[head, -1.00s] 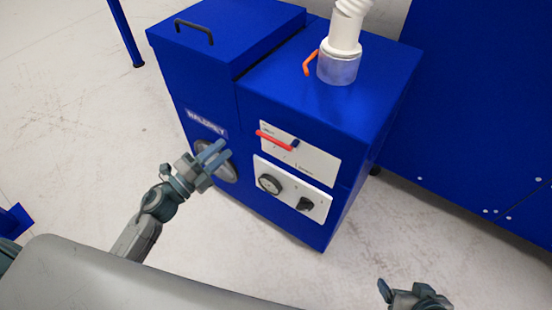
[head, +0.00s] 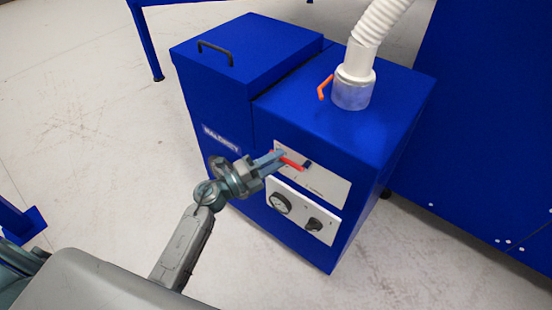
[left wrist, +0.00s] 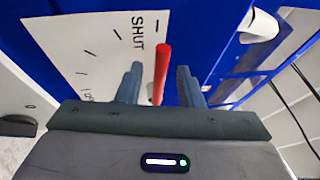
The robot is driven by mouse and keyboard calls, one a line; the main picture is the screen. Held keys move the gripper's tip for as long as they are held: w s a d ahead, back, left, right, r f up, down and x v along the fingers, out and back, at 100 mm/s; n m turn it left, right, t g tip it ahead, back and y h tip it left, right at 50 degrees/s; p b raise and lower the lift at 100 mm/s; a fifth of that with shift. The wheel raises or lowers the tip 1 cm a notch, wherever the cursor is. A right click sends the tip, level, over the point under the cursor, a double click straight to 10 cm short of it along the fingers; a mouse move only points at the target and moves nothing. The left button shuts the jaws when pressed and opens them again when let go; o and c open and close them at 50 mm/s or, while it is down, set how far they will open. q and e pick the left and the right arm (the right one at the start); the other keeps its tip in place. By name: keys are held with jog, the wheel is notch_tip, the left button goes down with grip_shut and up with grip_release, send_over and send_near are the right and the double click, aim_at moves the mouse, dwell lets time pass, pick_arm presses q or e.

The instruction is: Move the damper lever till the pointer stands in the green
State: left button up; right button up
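The red damper lever (head: 288,162) sticks out from a white scale plate (head: 325,183) on the front of the blue machine. In the left wrist view the plate (left wrist: 75,45) shows tick marks and the word SHUT, and the lever (left wrist: 161,75) stands between my two fingers. My left gripper (head: 270,163) is open at the lever, and in the left wrist view (left wrist: 160,87) a gap shows on each side of it. A round gauge (head: 280,203) sits on the panel below; its pointer and any green are too small to make out. My right gripper is out of view.
A dark knob (head: 315,225) sits right of the gauge. An orange handle (head: 324,88) stands beside the collar of a white hose (head: 378,22) on top of the machine (head: 330,120). A large blue cabinet (head: 480,130) stands at the right.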

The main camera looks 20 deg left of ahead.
pick_arm(q)
jog(key=shift+w+d, duration=0.1)
jog(key=shift+w, duration=0.05)
jog(key=shift+c, duration=0.4)
grip_shut()
